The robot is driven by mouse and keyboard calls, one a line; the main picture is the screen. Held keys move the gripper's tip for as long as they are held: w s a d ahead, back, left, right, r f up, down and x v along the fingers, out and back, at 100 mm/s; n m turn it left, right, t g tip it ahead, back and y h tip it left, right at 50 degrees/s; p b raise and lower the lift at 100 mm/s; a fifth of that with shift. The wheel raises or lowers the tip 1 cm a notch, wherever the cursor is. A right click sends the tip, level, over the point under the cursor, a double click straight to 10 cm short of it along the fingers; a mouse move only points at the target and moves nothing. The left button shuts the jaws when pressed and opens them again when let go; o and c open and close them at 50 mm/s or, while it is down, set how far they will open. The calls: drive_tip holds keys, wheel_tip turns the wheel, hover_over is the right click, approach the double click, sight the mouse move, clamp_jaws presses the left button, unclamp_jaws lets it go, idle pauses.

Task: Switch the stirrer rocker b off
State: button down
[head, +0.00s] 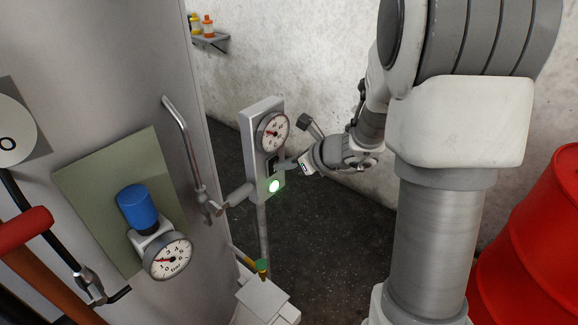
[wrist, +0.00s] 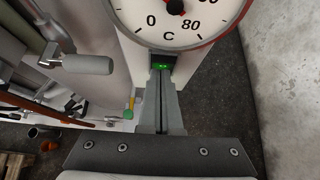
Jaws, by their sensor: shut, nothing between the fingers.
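A grey control box (head: 258,120) on a post carries a round dial gauge and a lit green lamp (head: 274,186). Between them is a dark switch (head: 271,165), partly hidden by my gripper (head: 281,166). In the wrist view a dark rocker with small green lights (wrist: 162,66) shows just below the dial, right at the tips of my gripper (wrist: 163,80). The fingers are shut together with nothing between them and point at the rocker. I cannot tell whether they touch it. No label b is readable.
The dial gauge (head: 272,133) sits just above my fingertips. A large grey vessel (head: 150,60) with a pipe handle (head: 183,140) stands left. A red drum (head: 535,240) stands right. A blue-capped gauge (head: 168,255) is at lower left. Dark floor behind the post is clear.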

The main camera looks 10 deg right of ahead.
drive_tip(key=shift+r, duration=0.1)
drive_tip(key=shift+w+a+g+p, duration=0.2)
drive_tip(key=shift+w+g+p, duration=0.1)
drive_tip(key=shift+p, duration=0.85)
drive_tip(key=shift+r, duration=0.2)
drive_tip(key=shift+r+p, duration=0.65)
drive_tip(key=shift+d, duration=0.1)
